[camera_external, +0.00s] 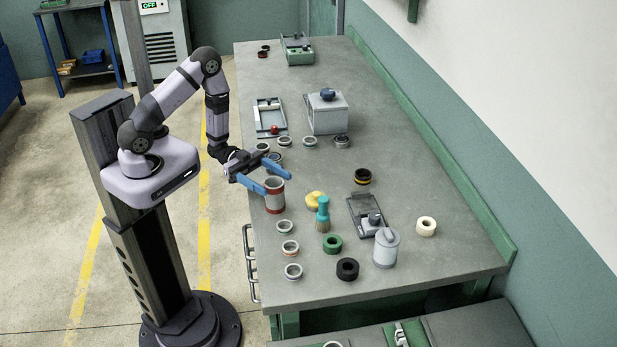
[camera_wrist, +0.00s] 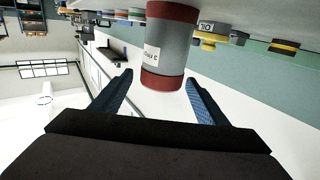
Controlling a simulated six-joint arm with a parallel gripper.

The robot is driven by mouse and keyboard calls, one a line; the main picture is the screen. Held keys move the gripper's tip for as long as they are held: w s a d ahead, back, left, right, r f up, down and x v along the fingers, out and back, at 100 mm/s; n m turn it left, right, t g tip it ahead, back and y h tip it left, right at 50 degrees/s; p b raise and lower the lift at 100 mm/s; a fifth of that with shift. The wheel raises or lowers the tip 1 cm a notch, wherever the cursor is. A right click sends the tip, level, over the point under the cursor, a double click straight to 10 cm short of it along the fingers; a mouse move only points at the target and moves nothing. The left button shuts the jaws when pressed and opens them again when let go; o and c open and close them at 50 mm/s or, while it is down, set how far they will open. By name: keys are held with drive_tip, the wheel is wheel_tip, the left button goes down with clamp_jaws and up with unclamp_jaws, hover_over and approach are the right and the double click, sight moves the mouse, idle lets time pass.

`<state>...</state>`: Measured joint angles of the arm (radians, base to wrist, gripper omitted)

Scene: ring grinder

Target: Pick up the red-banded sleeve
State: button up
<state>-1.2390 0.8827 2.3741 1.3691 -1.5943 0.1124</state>
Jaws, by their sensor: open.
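The red-banded sleeve (camera_external: 275,195) is a grey upright cylinder with red bands at its top and bottom. It stands on the workbench near the left edge. My gripper (camera_external: 278,171) is open, with its two blue fingers at the height of the sleeve's upper part, apparently one to each side of it. Contact with the sleeve cannot be told.
A grey canister (camera_external: 386,248) and a green roll (camera_external: 332,243) stand further right.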

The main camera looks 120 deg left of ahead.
sight(280, 187)
drive_tip(key=w, duration=0.1)
drive_tip(key=w+p, duration=0.2)
drive_tip(key=shift+w+d, duration=0.25)
drive_tip(key=shift+w, duration=0.05)
drive_tip(key=shift+w+f, duration=0.15)
drive_tip(key=shift+w, duration=0.6)
drive_tip(key=c, duration=1.4)
drive_tip(key=shift+c, duration=0.2)
wheel_tip(280, 187, up, 10)
drive_tip(key=shift+b, duration=0.35)
